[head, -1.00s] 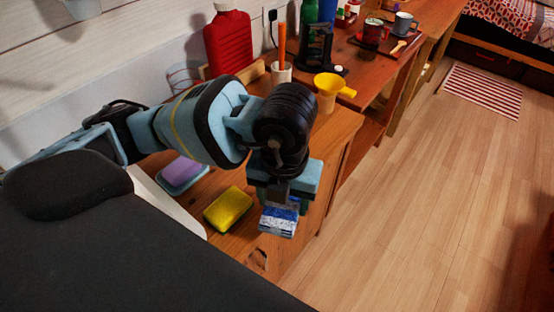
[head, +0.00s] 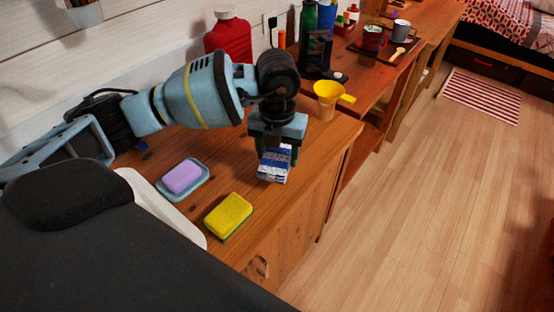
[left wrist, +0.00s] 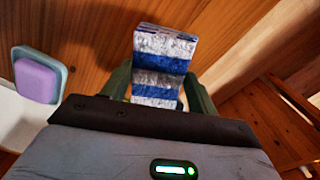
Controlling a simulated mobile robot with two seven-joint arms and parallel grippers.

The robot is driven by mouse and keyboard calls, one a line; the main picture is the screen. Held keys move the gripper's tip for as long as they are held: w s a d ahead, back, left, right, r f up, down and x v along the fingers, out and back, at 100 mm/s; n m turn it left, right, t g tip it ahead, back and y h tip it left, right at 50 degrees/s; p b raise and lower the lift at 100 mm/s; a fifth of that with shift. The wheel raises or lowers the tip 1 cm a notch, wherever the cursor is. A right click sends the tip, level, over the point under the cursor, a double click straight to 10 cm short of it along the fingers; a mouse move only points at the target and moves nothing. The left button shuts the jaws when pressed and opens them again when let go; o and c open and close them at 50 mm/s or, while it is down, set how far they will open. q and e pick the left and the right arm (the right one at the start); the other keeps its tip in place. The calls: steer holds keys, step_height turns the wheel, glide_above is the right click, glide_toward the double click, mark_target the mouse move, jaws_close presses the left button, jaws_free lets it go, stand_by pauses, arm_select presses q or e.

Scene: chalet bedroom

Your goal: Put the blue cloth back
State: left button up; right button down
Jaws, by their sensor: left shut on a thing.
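The blue cloth (head: 274,166), folded with blue and white-grey stripes, is held in my left gripper (head: 278,150). The gripper points down over the wooden counter and its fingers are shut on the cloth. In the left wrist view the cloth (left wrist: 162,58) sticks out beyond the green fingers (left wrist: 160,92). I cannot tell whether the cloth's lower end touches the counter. My right gripper is not in view.
On the wooden counter (head: 290,205) lie a yellow sponge (head: 228,214) and a purple soap (head: 183,177) in a blue dish. A yellow funnel (head: 330,92) and a red bottle (head: 228,35) stand behind. Bare counter surrounds the cloth.

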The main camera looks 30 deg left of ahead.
mark_target(277, 154)
arm_select(q)
steer(key=shift+w+a+f, duration=0.15)
steer(key=shift+w+f, duration=0.05)
steer(key=shift+f, duration=1.55)
steer(key=shift+f, duration=0.15)
steer(key=o, duration=0.9)
steer(key=shift+o, duration=0.2)
step_height(277, 154, up, 12)
steer(key=shift+r+p, duration=0.15)
steer(key=shift+p, duration=0.15)
